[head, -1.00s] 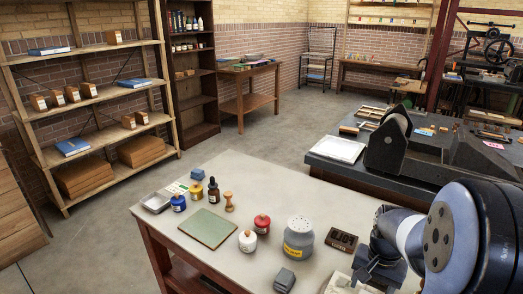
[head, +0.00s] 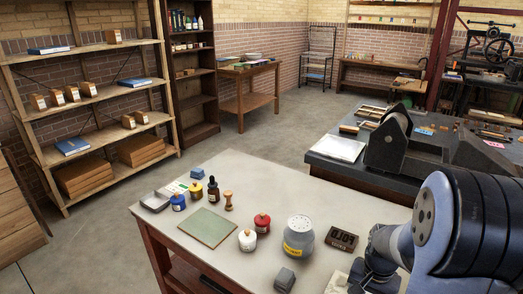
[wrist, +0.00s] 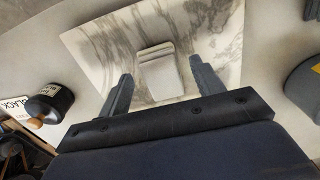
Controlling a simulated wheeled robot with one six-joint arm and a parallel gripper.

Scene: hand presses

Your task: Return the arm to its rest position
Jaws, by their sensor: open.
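My arm reaches in from the right edge in the head view, over the right end of the pale table (head: 180,230). My gripper (wrist: 160,85) shows in the wrist view with its two dark fingers apart. A pale grey block (wrist: 163,72) shows beyond and between the fingertips, on a white sheet with grey streaks (wrist: 215,45). The block looks apart from both fingers. In the head view my own arm hides most of this sheet and the gripper's tips.
On the table stand a grey jar with a yellow label (head: 298,240), a dark sign (head: 341,240), a grey block (head: 285,280), a green mat (head: 206,228) and several small bottles. A black jar (wrist: 50,103) lies left in the wrist view. A dark press (head: 420,145) stands behind.

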